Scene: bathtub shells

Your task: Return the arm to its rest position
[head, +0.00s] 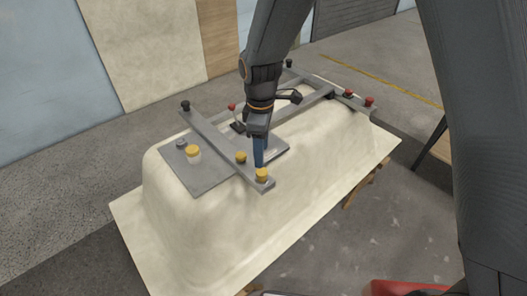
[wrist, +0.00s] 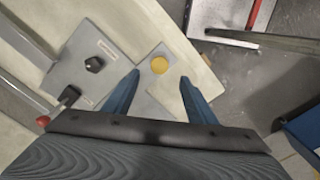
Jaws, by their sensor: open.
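My gripper (head: 260,163) has blue fingers and points down at the near end of a grey bar on an upturned cream bathtub shell (head: 165,225). A yellow-topped piece (head: 262,175) sits on that bar end, just below the fingertips. In the wrist view my gripper (wrist: 160,75) is open, and a round yellow top (wrist: 159,65) shows between the fingertips with space on both sides. Nothing is held. I cannot tell how high the fingertips are above the yellow piece.
Another yellow-topped piece (head: 241,157) is close left of my gripper. Black and red knobs, including a red knob (head: 369,101), stick up from the bars.

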